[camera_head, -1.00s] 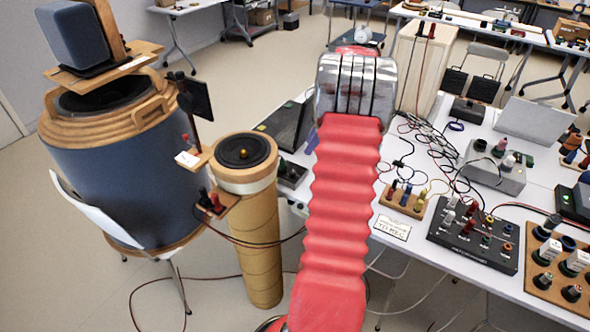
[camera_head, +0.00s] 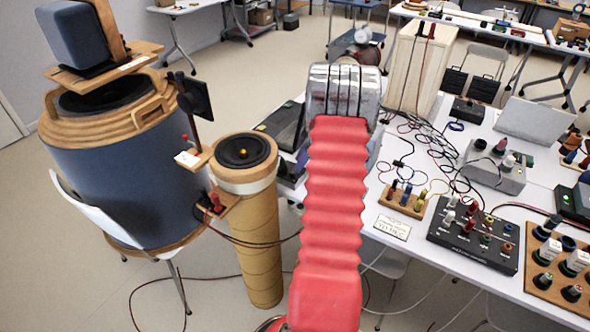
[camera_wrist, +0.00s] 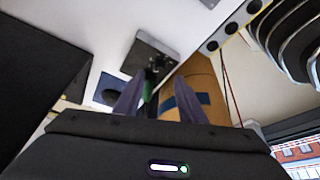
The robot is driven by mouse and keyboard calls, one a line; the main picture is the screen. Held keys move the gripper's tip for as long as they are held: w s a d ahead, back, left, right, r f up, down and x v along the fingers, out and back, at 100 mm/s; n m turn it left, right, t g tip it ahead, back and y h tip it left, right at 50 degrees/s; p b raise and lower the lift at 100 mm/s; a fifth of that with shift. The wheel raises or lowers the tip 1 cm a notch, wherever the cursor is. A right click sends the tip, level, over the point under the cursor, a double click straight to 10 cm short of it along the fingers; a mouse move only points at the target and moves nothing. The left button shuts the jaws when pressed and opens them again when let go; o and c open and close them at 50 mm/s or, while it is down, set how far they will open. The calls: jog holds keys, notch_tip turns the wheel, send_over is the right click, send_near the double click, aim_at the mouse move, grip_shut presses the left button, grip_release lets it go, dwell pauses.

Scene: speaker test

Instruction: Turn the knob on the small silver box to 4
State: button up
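A grey-silver box (camera_head: 495,168) with a few plugs and knobs on it stands on the right-hand table in the head view; no dial numbers are readable. A smaller dark-topped box (camera_head: 291,174) sits at the table's left edge beside the tube speaker. In the wrist view a grey box with a dark face (camera_wrist: 150,60) lies beyond the fingertips; I cannot tell which box it is. My gripper (camera_wrist: 158,80) has two fingers apart, with a dark and green shape seen between them. It does not clearly touch anything. In the head view my arm hides the gripper.
A cardboard tube speaker (camera_head: 258,235) and a big blue barrel speaker (camera_head: 120,170) stand left. A black panel (camera_head: 472,234) with knobs, a wooden plug block (camera_head: 403,199) and loose cables lie on the table (camera_head: 432,160).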

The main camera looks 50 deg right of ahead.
aim_at(293, 174)
jog(key=x, duration=0.5)
jog(key=shift+c, duration=0.3)
grip_shut()
